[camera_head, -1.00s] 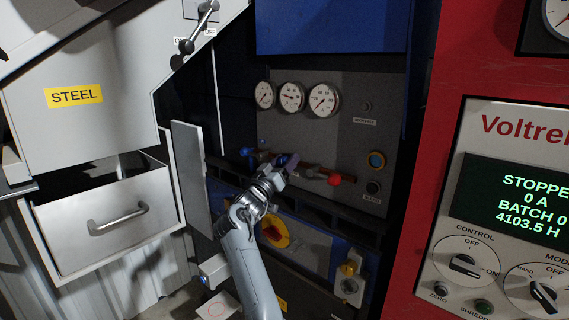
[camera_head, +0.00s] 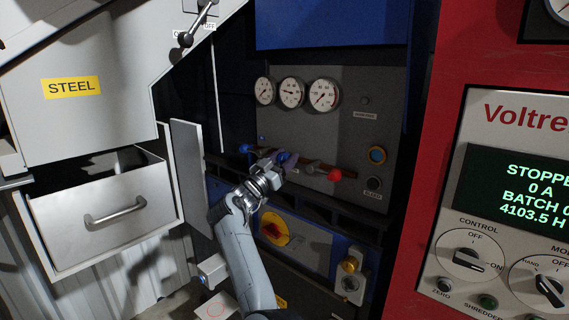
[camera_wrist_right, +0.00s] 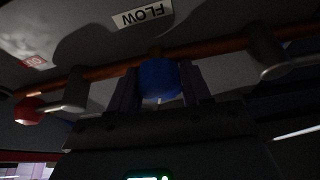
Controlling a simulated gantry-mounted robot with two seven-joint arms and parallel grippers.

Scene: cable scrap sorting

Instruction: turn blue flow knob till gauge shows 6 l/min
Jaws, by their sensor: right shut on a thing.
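The blue flow knob (camera_wrist_right: 160,80) sits under the FLOW label (camera_wrist_right: 143,15) in the right wrist view. The two dark fingers of my right gripper (camera_wrist_right: 160,88) stand on either side of it and are shut on it. In the head view my right gripper (camera_head: 285,160) reaches the dark panel from below left and mostly hides the knob. Three white round gauges, left (camera_head: 264,91), middle (camera_head: 291,92) and right (camera_head: 323,95), sit above it. Their needles show, but the scale numbers are too small to read. My left gripper is not in view.
A copper pipe (camera_wrist_right: 215,48) runs behind the knob. A red-handled valve (camera_head: 335,174) is just right of my gripper, and a blue handle (camera_head: 245,148) is to its left. A yellow-red rotary switch (camera_head: 275,229) is below. An open grey door (camera_head: 188,175) stands at the left.

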